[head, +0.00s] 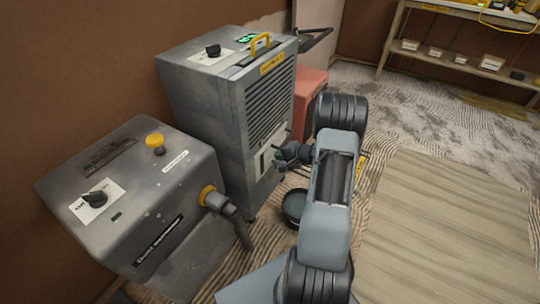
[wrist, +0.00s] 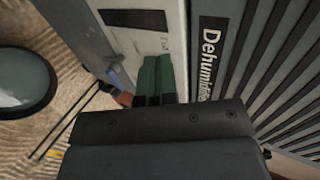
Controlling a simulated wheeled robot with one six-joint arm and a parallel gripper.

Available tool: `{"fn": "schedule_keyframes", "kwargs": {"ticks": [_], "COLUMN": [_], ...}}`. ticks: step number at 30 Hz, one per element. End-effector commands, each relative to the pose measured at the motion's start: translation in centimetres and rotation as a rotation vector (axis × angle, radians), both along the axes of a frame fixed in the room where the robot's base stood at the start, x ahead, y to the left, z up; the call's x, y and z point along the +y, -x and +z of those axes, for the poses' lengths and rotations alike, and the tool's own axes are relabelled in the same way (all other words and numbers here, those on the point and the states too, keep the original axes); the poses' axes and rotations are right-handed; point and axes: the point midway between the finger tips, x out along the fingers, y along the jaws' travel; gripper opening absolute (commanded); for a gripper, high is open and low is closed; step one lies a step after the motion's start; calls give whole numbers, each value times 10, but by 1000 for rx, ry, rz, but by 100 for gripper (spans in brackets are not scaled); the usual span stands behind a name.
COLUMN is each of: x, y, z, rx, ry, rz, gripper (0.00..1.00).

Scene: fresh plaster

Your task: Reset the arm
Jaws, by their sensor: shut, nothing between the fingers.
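My arm reaches forward in the head view, and my gripper (head: 281,154) is at the front of the grey dehumidifier (head: 205,97). In the wrist view my gripper (wrist: 155,62) shows green fingertips together with nothing between them. They are close to the dehumidifier's pale front panel (wrist: 160,17), beside the dark label reading "Dehumidifier". I cannot tell whether the fingertips touch the panel.
A grey machine (head: 130,200) with a yellow button, a dial and a hose stands at the left. A dark round bucket (head: 294,205) sits on the floor beside my arm. A red box (head: 309,88) and a shelf unit (head: 455,58) stand farther back.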

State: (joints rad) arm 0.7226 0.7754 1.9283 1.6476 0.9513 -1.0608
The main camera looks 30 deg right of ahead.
Motion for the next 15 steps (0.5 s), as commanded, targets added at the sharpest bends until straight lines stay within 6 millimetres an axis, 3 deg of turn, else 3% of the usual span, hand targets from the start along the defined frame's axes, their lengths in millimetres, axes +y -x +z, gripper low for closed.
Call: {"fn": "schedule_keyframes", "kwargs": {"ticks": [1, 6, 15], "x": [-5, -14, -26], "y": [9, 31, 55], "z": [11, 26, 40], "rx": [-1, 0, 1], "ry": [1, 1, 1], "rz": [0, 9, 13], "gripper": [0, 0, 0]}}
